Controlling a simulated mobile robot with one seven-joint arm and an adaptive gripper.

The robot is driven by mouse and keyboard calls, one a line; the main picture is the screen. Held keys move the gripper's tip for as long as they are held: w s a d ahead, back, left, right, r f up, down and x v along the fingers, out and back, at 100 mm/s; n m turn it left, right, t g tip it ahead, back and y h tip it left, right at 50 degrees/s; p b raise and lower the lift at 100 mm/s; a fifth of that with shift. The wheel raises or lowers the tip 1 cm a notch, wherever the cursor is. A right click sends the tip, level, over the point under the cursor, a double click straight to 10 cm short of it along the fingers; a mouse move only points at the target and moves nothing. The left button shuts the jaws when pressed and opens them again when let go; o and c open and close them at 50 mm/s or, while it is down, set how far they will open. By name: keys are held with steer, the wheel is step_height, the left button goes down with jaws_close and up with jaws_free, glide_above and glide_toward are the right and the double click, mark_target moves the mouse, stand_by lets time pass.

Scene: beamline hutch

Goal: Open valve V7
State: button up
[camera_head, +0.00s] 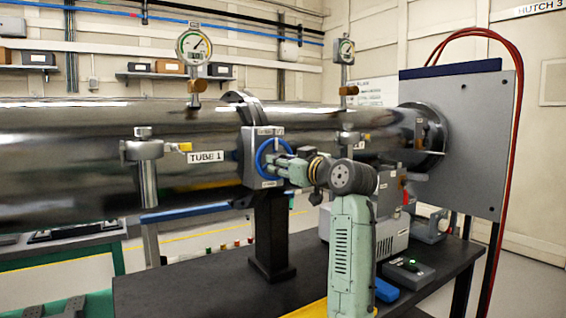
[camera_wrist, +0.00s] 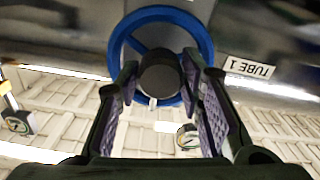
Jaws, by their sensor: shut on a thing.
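A valve with a blue handwheel (camera_head: 259,158) sits on a grey square block (camera_head: 250,143) on the large metal tube. Small labels on the block are too small to read, so I cannot confirm V7. My gripper (camera_head: 280,167) reaches the wheel from the right. In the wrist view the blue handwheel (camera_wrist: 160,13) surrounds a dark round hub (camera_wrist: 160,78). The fingers of my gripper (camera_wrist: 160,65) stand on either side of this hub and are shut on it. The gripper hides part of the wheel in the head view.
A tube label (camera_head: 206,157) reads TUBE 1. A small valve with a yellow handle (camera_head: 184,147) is left of the wheel. Dial gauges (camera_head: 194,46) stand above the tube. A black post (camera_head: 272,235) supports it from the dark bench (camera_head: 190,290). Red hoses (camera_head: 512,150) hang at the right.

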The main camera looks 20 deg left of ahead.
steer(key=shift+f, duration=0.25)
steer(key=o, duration=0.9)
steer(key=shift+o, duration=1.3)
steer(key=shift+s+d, duration=0.15)
steer(key=shift+d, duration=0.05)
steer(key=v, duration=1.1)
steer(key=shift+s+d+r, duration=0.2)
steer(key=shift+r, duration=0.05)
steer(key=shift+f, duration=0.1)
